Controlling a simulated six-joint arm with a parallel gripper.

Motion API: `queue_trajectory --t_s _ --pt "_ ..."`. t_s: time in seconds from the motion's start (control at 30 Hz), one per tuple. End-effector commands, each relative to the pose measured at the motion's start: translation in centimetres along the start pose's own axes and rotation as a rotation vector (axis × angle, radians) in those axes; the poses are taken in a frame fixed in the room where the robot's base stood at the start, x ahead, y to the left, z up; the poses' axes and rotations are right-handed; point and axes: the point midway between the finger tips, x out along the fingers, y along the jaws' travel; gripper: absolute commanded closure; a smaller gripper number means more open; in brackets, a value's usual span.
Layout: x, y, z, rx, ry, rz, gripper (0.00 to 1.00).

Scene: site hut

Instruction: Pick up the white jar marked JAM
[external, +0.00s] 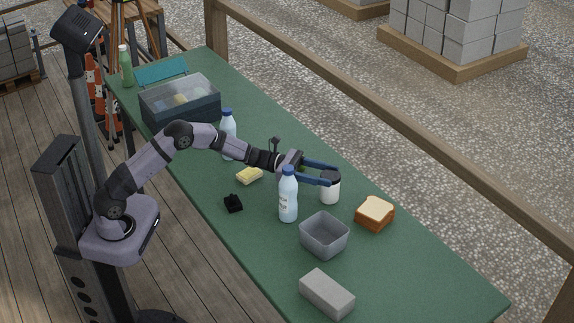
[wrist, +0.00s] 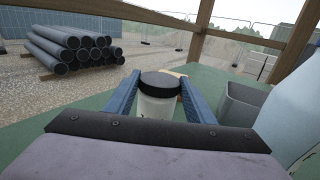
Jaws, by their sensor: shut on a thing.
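The white jar (external: 330,191) stands upright on the green table, and its dark lid shows in the wrist view, where the white jar (wrist: 157,105) sits between the blue fingers. No JAM marking is readable in either view. My gripper (external: 331,177) reaches over the table and is shut on the jar near its lid, one finger on each side. The jar's lower part is hidden in the wrist view by the gripper body. I cannot tell for sure whether the jar's base touches the table.
A blue-capped bottle (external: 288,196) stands close beside my gripper. A grey open bin (external: 324,248), bread (external: 375,213) and a grey block (external: 327,293) lie nearby. A second bottle (external: 228,135), a yellow sponge (external: 249,176) and a lidded box (external: 181,105) are farther back. The table's right end is clear.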

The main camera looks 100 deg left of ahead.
Motion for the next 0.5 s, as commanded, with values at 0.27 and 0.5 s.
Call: queue_trajectory --t_s 0.27,0.5 --pt "0.0 0.0 0.5 0.003 -0.003 0.000 0.98" --pt "0.0 0.0 3.4 0.005 -0.005 0.000 0.98"
